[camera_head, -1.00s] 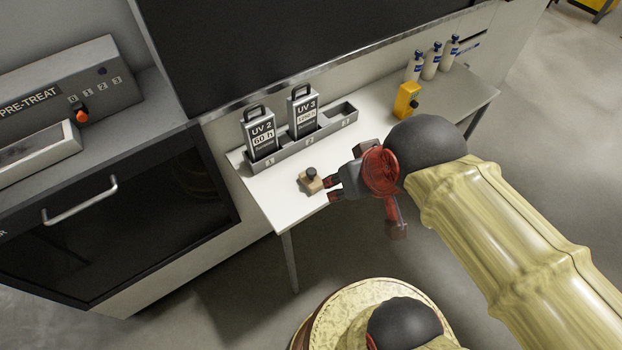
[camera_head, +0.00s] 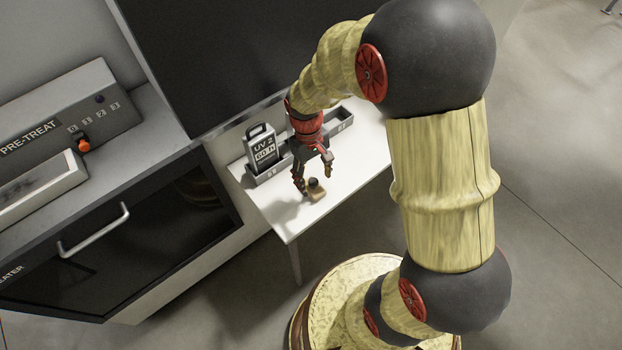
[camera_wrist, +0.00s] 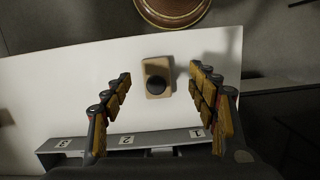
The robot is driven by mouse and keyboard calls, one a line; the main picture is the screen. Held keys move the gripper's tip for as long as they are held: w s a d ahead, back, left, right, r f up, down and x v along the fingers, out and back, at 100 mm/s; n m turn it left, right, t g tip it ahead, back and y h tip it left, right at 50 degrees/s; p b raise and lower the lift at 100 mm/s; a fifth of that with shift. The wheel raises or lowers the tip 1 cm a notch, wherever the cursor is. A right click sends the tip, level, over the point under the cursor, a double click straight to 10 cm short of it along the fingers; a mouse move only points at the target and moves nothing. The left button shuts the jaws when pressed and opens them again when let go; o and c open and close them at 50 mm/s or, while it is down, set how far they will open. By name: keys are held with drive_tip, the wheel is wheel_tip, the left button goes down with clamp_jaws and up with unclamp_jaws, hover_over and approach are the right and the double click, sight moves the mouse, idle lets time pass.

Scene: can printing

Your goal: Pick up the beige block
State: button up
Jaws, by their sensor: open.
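The beige block (camera_head: 317,194) with a dark round knob on top sits on the white table (camera_head: 283,217) near its front edge. In the wrist view the beige block (camera_wrist: 158,66) lies between and just beyond the two open fingers, touching neither. My gripper (camera_head: 313,178) is open and empty, pointing down above the block. In the wrist view my gripper (camera_wrist: 160,98) shows its yellow-padded fingers spread wide on either side.
A grey numbered rack (camera_head: 265,178) stands behind the block, holding the UV 2 cartridge (camera_head: 262,148). Its slot labels show in the wrist view. The PRE-TREAT machine (camera_head: 60,120) is on the left. My arm hides the table's right part.

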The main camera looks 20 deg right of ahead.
sight(313, 180)
drive_tip(key=w, duration=0.3)
drive_tip(key=shift+r+t, duration=0.2)
drive_tip(key=shift+t, duration=0.1)
drive_tip(key=shift+s+d+f+n, duration=0.1)
drive_tip(key=shift+s+f+n, duration=0.15)
drive_tip(key=shift+f, duration=0.25)
drive_tip(key=shift+s+f+n, duration=0.15)
drive_tip(key=shift+s+f, duration=0.1)
drive_tip(key=shift+f, duration=0.25)
drive_tip(key=shift+w+f+b, duration=0.15)
drive_tip(key=shift+f+b, duration=0.15)
drive_tip(key=shift+b, duration=0.05)
drive_tip(key=f, duration=0.1)
drive_tip(key=f+b, duration=0.1)
drive_tip(key=f, duration=0.3)
drive_tip(key=shift+s, duration=0.4)
drive_tip(key=shift+c, duration=0.5)
drive_tip(key=c, duration=1.1)
drive_tip(key=shift+c, duration=0.2)
